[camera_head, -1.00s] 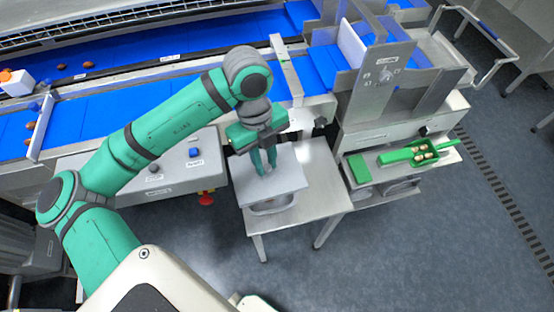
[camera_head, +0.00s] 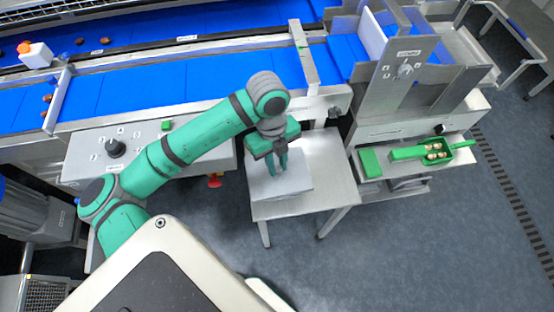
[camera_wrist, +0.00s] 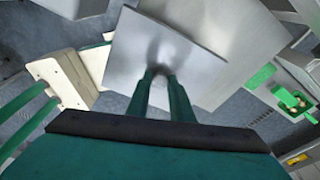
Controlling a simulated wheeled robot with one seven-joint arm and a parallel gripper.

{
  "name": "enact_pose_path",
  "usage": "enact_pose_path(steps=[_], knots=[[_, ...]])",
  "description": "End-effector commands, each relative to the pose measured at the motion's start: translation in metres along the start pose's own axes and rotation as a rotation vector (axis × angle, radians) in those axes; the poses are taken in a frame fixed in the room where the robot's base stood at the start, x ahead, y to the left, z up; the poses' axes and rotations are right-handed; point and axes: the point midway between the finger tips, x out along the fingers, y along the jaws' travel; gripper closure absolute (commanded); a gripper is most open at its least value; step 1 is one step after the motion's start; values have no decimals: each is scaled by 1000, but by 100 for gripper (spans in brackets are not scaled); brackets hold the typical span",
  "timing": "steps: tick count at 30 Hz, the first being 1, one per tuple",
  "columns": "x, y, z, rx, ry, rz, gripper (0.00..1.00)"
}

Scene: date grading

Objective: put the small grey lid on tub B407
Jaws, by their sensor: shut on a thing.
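My gripper (camera_head: 277,172) points down over a small metal table (camera_head: 335,180). Its green fingers are shut on the small grey lid (camera_head: 296,188), a flat square plate. In the wrist view the fingers meet at the middle of the lid (camera_wrist: 185,65). The lid covers the left part of the table top as seen from the head. I cannot tell how much space is under it. No tub marked B407 can be made out; anything directly below the lid is hidden.
A blue conveyor (camera_head: 150,90) runs behind the table. A control panel (camera_head: 95,165) is at the left. A metal stand at the right bears a green block (camera_head: 370,164) and a green tray (camera_head: 452,157) holding dates. The table's right part is bare.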

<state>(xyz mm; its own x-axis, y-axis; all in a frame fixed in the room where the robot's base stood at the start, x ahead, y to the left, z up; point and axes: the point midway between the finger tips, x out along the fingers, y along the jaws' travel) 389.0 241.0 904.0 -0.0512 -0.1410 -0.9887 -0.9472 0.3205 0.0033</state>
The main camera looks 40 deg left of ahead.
Motion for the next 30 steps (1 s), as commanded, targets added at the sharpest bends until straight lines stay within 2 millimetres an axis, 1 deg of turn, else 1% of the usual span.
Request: enact_pose_path(steps=[6,15,20,30], knots=[[18,0,3,-2,1,-1,100],[36,-2,4,4,0,0,100],[39,-2,4,6,0,0,100],[39,-1,6,2,0,-1,100]])
